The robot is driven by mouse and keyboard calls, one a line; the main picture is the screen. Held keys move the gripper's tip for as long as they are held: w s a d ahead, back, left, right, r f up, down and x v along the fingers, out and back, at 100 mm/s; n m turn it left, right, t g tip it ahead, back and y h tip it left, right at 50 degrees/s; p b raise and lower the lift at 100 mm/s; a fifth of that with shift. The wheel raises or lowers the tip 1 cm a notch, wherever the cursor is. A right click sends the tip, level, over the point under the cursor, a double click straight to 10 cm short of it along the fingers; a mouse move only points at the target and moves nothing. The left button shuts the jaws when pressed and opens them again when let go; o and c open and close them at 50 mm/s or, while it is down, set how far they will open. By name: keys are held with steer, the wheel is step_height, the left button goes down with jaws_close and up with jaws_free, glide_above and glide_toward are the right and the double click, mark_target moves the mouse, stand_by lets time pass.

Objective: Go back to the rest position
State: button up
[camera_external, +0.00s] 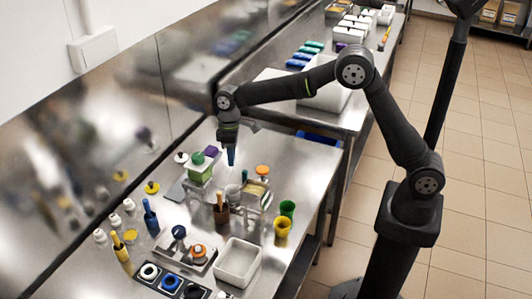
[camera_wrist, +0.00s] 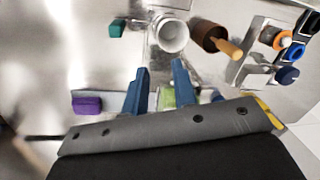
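My gripper (camera_external: 231,157) points down above the steel worktop, over the group of tubs and cups. In the wrist view its two blue fingers (camera_wrist: 160,78) stand apart with nothing held between them. A white-grey cup (camera_wrist: 170,33) lies beyond the fingertips in that view. A green tub (camera_external: 200,172) stands left of and below the gripper in the external view, with a green and a purple piece near its top. My arm reaches from its dark base at the right across to the worktop, bent at the elbow.
A brown cup with a wooden handle (camera_external: 221,214), a yellow cup (camera_external: 282,227) and a green cup (camera_external: 287,208) stand nearby. A white bin (camera_external: 238,262) and several coloured round pieces are at the front. The tiled floor (camera_external: 475,150) is clear.

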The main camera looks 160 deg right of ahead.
mark_target(234, 186)
steer(key=shift+r, duration=0.2)
steer(key=shift+f, duration=0.1)
steer(key=f, duration=0.4)
steer(key=w+f, duration=0.1)
steer(key=f, duration=0.3)
steer(key=a+f, duration=0.1)
steer(key=f, duration=0.3)
steer(key=shift+w+f, duration=0.25)
steer(key=shift+w, duration=0.05)
step_height(234, 186, up, 3)
steer(key=shift+r, duration=0.1)
steer(key=shift+d+r, duration=0.1)
steer(key=shift+r, duration=0.35)
